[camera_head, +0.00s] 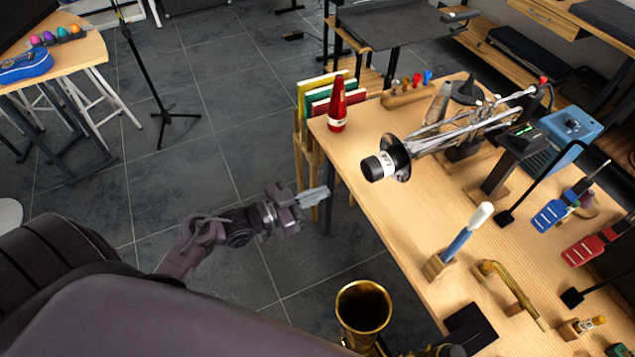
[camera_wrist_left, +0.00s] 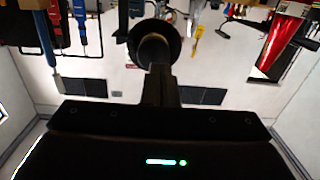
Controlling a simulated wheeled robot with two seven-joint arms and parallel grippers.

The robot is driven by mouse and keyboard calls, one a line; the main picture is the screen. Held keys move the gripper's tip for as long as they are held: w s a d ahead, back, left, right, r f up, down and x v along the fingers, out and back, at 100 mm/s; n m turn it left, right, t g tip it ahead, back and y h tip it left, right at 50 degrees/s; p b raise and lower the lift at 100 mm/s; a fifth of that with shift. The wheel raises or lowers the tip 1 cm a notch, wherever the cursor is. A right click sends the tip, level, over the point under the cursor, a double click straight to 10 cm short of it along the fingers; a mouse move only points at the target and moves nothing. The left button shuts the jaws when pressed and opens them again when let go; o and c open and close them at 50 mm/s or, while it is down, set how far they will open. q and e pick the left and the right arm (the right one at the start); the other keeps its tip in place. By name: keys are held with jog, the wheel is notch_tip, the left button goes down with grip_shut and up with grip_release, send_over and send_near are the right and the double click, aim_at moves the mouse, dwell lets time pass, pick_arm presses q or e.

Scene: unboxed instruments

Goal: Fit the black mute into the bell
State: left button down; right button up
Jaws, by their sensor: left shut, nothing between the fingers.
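A silver trumpet (camera_head: 455,128) is held above the wooden table, its bell (camera_head: 398,158) facing my left gripper. The black mute (camera_head: 377,166), with a white label, sits at the bell, its wide end sticking out. How deep it sits is hidden. In the left wrist view, the dark round end of the mute (camera_wrist_left: 155,47) shows just beyond the fingers, with a dark rim around it. My left gripper (camera_head: 318,194) is shut and empty, left of the table edge and apart from the mute. My right gripper is not in view.
A red bottle (camera_head: 337,105) stands at the table's left corner; it also shows in the wrist view (camera_wrist_left: 282,45). A brass bell (camera_head: 363,306) rises at the bottom. A blue-handled tool (camera_head: 466,232) stands upright on the table (camera_head: 408,222).

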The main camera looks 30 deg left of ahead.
aim_at(366, 172)
pick_arm(q)
jog(key=shift+m+h, duration=0.3)
jog(key=shift+w+d+r+b, duration=0.3)
jog(key=shift+w+d+b, duration=0.15)
jog(key=shift+w+d, duration=0.4)
jog(key=shift+w+d+r+b, duration=0.4)
jog(key=shift+w+d, duration=0.3)
jog(key=shift+w, duration=0.2)
jog(key=shift+w+d+r+b, duration=0.25)
jog(key=shift+w+d+b, duration=0.25)
jog(key=shift+w+d, duration=0.35)
jog(key=shift+w+d+r, duration=0.1)
jog(key=shift+w+d, duration=0.15)
jog(key=shift+w, duration=0.1)
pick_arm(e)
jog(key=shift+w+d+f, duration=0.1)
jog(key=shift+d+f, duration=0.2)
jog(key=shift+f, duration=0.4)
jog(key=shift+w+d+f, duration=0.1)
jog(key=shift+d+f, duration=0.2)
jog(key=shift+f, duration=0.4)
pick_arm(q)
jog(key=shift+w+d, duration=0.35)
jog(key=shift+w, duration=0.15)
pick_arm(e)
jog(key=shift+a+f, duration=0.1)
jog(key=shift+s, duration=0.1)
